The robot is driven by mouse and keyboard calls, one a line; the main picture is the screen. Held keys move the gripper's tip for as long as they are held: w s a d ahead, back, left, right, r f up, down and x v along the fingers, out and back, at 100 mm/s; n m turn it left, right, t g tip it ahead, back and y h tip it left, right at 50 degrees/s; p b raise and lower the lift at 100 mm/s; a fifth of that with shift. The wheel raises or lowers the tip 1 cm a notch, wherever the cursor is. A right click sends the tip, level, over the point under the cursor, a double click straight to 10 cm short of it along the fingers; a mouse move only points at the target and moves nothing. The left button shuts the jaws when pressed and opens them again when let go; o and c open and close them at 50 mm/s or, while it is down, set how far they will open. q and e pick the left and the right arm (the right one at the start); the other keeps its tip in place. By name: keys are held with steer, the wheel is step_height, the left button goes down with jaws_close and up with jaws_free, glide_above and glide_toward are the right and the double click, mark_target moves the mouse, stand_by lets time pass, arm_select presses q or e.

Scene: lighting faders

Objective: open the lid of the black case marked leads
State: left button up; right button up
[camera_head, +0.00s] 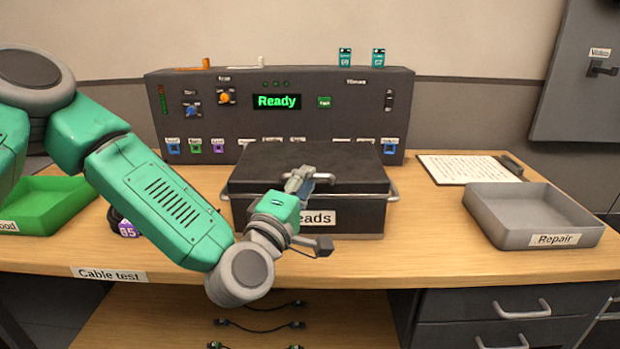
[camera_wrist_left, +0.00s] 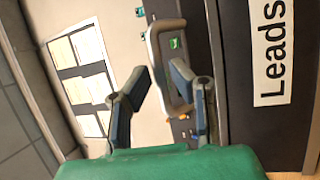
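The black case (camera_head: 350,215) stands on the bench in the head view, its lid (camera_head: 345,165) down. Its white "Leads" label (camera_head: 320,218) is partly covered by my left arm; the label also shows in the wrist view (camera_wrist_left: 268,50). My left gripper (camera_head: 299,178) is at the lid's front edge. In the left wrist view a pale loop handle (camera_wrist_left: 153,48) is at the fingertips. My right gripper is in neither view.
A dark console (camera_head: 340,100) reading "Ready" stands behind the case. A green tray (camera_head: 60,190) is at the left and a grey Repair tray (camera_head: 540,205) at the right. A clipboard (camera_head: 465,168) lies behind the grey tray. Bare bench lies between case and grey tray.

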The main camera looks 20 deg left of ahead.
arm_select(q)
steer(key=shift+w+a, duration=0.2)
steer(key=shift+w, duration=0.25)
steer(key=shift+w+a, duration=0.2)
steer(key=shift+w, duration=0.25)
steer(key=shift+d+r, duration=0.1)
steer(key=shift+d, duration=0.25)
jaws_close()
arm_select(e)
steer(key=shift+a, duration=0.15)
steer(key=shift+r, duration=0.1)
